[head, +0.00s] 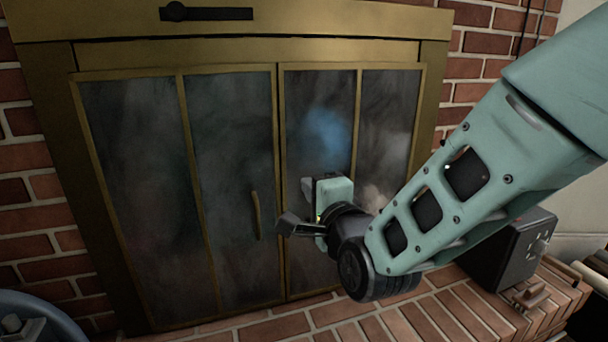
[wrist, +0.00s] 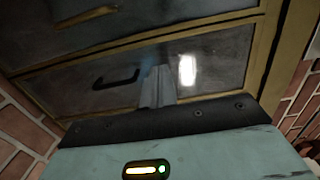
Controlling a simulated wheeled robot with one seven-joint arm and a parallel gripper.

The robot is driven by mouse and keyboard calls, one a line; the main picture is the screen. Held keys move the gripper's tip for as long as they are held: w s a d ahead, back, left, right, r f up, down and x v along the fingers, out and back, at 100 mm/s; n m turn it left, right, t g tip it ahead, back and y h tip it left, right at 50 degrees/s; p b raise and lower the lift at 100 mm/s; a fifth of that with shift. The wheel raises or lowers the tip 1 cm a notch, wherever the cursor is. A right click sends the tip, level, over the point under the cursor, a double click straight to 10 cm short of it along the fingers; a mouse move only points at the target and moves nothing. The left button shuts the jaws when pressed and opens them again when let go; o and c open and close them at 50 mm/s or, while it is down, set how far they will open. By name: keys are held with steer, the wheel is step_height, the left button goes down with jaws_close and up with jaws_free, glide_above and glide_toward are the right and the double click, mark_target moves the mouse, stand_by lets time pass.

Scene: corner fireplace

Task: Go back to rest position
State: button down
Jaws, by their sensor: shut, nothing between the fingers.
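My gripper (head: 287,223) is in front of the fireplace's glass doors in the head view, near the seam between the left and right doors. It is shut and empty. Its fingers (wrist: 157,86) show together in the wrist view, in front of the glass. The brass-framed fireplace doors (head: 281,130) look closed, with sooty glass panes. A curved handle (head: 256,215) on the left door is just left of my gripper, and there is a gap between them in the picture. A dark handle (wrist: 116,79) also shows in the wrist view. My arm reaches in from the right.
Brick wall (head: 30,220) flanks the doors, and a brick hearth (head: 345,318) runs below them. A black box (head: 508,255) with a knob stands on the hearth at the right, behind my arm. A blue-grey curved object (head: 35,315) is at the lower left.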

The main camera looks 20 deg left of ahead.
steer(key=s+d+f+n+g+h+p, duration=0.2)
steer(key=s+d+n+g+h, duration=0.45)
steer(key=s+d, duration=0.7)
steer(key=s+d+f+n+g+h+p, duration=0.1)
steer(key=s+d+f+n+g+h, duration=0.25)
steer(key=s+d+n+g, duration=0.75)
steer(key=d+r+t+p, duration=0.1)
steer(key=d+r+p, duration=0.1)
steer(key=r+p, duration=1.7)
steer(key=s+d+r+t+p, duration=0.1)
steer(key=d+r+t+p, duration=0.1)
steer(key=r+p, duration=1.7)
steer(key=shift+s+r, duration=0.25)
steer(key=shift+s, duration=0.05)
steer(key=shift+n, duration=0.25)
